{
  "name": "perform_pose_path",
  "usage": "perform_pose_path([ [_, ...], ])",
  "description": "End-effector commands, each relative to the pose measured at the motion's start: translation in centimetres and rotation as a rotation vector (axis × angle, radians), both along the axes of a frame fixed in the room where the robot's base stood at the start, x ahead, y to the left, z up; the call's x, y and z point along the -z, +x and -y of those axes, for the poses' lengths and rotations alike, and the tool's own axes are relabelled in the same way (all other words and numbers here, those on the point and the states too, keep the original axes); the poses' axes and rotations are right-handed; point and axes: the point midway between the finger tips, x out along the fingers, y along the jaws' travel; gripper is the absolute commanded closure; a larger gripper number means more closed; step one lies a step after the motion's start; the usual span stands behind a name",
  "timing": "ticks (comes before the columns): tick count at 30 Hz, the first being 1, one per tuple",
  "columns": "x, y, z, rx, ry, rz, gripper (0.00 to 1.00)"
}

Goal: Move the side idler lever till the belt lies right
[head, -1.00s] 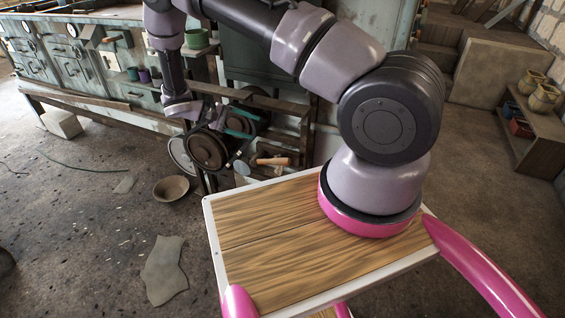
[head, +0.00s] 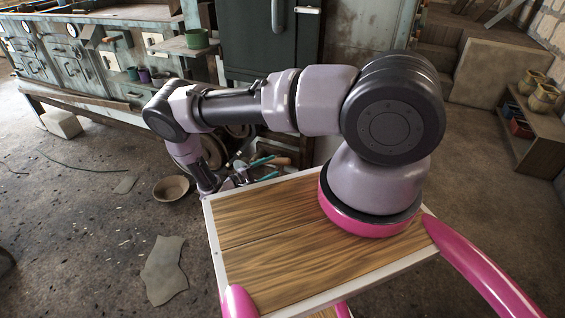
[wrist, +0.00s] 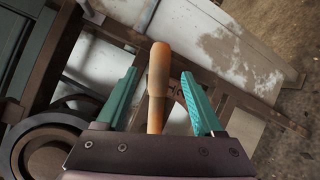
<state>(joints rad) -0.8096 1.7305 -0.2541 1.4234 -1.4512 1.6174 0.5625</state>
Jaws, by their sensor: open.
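In the wrist view, the wooden handle (wrist: 158,85) of the lever stands between the two green fingers of my gripper (wrist: 160,100). The gripper is open, with a visible gap on each side of the handle. Dark round pulleys (wrist: 45,150) show at the lower left, with a dark belt-like band along their rim; how the belt lies cannot be told. In the head view, my gripper (head: 262,168) is low beside the far edge of the wooden top, and part of the handle (head: 279,162) shows near its fingers. My arm hides most of the pulleys there.
A brown frame (wrist: 235,105) and a pale, stained panel (wrist: 225,45) lie behind the handle. In the head view, a bowl (head: 171,188) and a flat grey scrap (head: 165,270) lie on the floor. A workbench (head: 70,65) stands at the back left.

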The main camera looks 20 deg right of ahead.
Motion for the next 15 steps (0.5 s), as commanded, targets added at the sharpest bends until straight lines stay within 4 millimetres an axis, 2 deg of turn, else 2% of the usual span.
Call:
perform_pose_path([
  [1,0.0,0.2,1.1,0.005,-0.001,-0.001,0.31],
  [6,0.0,0.9,3.8,0.004,0.001,0.000,0.31],
  [10,0.0,1.3,5.1,0.003,0.001,0.000,0.31],
  [15,0.0,1.5,5.6,0.000,0.001,0.000,0.31],
])
